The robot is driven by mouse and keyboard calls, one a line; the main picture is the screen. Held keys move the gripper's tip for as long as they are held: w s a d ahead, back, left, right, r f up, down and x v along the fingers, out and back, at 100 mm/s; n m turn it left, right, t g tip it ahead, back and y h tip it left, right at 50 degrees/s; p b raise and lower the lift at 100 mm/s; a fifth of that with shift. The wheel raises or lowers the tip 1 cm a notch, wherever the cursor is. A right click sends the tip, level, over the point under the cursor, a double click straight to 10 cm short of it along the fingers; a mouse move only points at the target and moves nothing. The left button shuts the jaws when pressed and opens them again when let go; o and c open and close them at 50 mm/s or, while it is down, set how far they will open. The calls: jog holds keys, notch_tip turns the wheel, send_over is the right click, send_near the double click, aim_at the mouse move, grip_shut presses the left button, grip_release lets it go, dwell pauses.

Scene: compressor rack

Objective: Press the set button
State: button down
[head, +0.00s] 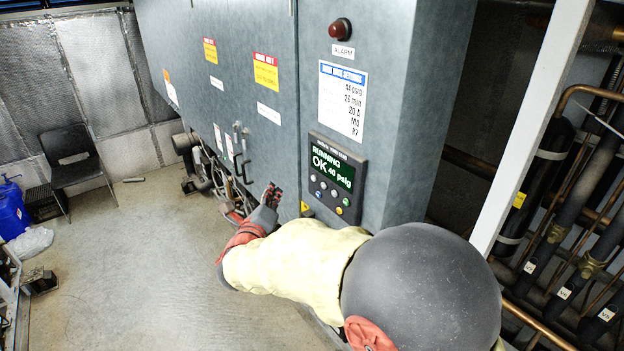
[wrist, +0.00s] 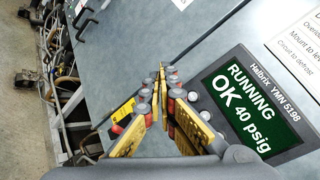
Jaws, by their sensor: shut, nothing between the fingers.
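The control panel (head: 364,162) is a dark unit on the grey cabinet front, its green screen reading "RUNNING OK 40 psig". Several small round buttons (head: 333,193) sit below the screen, including blue, white and yellow ones. Their labels are too small to read, so I cannot tell which is the set button. My gripper (head: 272,192) is shut and empty, left of the panel. In the wrist view, the closed gripper (wrist: 165,82) is beside the panel's screen (wrist: 240,103) and covers much of the button area. No contact with a button is visible.
A red alarm lamp (head: 340,29) and a white data sheet (head: 342,100) are above the panel. Cabinet handles (head: 241,150) stick out left of my gripper. A white post (head: 530,125) and pipes stand at right. A chair (head: 73,165) stands at far left; the floor between is open.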

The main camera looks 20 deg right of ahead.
aim_at(314, 178)
jog(key=shift+d, duration=0.1)
jog(key=w+d+b, duration=0.2)
jog(key=d, duration=0.6)
jog(key=shift+w, duration=0.3)
jog(key=shift+d, duration=0.2)
dwell(1.3)
jog(key=shift+w+d+b, duration=0.1)
jog(key=shift+d+b, duration=0.2)
jog(key=shift+d, duration=0.05)
jog(key=shift+w+d, duration=0.15)
jog(key=shift+d, duration=0.25)
dwell(0.9)
jog(key=shift+a, duration=0.15)
jog(key=shift+s+a, duration=0.3)
jog(key=shift+a, duration=0.35)
